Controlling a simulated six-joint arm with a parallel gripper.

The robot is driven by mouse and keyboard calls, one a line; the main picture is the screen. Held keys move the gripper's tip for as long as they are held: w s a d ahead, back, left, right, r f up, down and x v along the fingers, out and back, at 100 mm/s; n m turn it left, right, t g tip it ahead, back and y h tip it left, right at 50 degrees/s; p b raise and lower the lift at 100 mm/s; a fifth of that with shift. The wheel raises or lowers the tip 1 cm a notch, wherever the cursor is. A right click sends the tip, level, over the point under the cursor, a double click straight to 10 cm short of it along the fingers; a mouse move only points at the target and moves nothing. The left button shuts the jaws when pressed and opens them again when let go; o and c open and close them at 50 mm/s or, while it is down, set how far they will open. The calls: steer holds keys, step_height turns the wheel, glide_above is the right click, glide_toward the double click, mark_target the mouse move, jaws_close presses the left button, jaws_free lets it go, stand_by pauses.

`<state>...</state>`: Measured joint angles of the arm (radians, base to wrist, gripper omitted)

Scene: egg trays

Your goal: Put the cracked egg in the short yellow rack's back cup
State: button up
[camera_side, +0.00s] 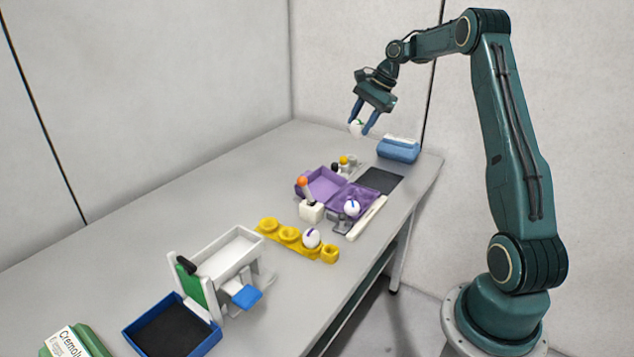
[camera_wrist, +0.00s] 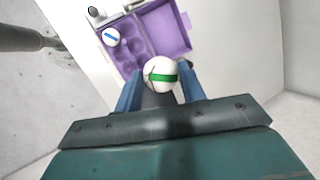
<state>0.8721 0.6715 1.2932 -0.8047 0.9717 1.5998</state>
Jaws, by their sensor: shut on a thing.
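My gripper (camera_side: 362,129) is raised above the far end of the table, shut on a white egg with a green band (camera_side: 356,127). In the wrist view the egg (camera_wrist: 160,73) sits between the blue fingertips (camera_wrist: 160,88); a thin dark line shows on its left side, perhaps a crack. The yellow rack (camera_side: 289,235) lies mid-table, well away from the gripper. A white egg with a purple mark (camera_side: 312,238) sits in one of its cups; the other visible cups look empty.
An open purple carton (camera_side: 321,184) holds a blue-marked egg (camera_side: 351,208). Near it are a white block with an orange-topped stick (camera_side: 311,211), a dark mat (camera_side: 380,180) and a blue box (camera_side: 398,151). A white stand (camera_side: 228,253) and blue-rimmed tray (camera_side: 172,330) are nearer the camera.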

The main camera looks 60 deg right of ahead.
mark_target(358, 120)
steer(key=shift+r, duration=1.9)
steer(key=shift+w+a+r, duration=0.35)
steer(key=shift+a+r, duration=0.1)
steer(key=shift+r, duration=0.1)
steer(key=w+a, duration=0.6)
steer(key=a, duration=0.7)
steer(key=w+a, duration=0.5)
steer(key=a, duration=0.7)
step_height(358, 120, down, 17)
steer(key=shift+w+a, duration=0.15)
steer(key=shift+f, duration=0.15)
steer(key=shift+f, duration=3)
steer(key=shift+f, duration=0.6)
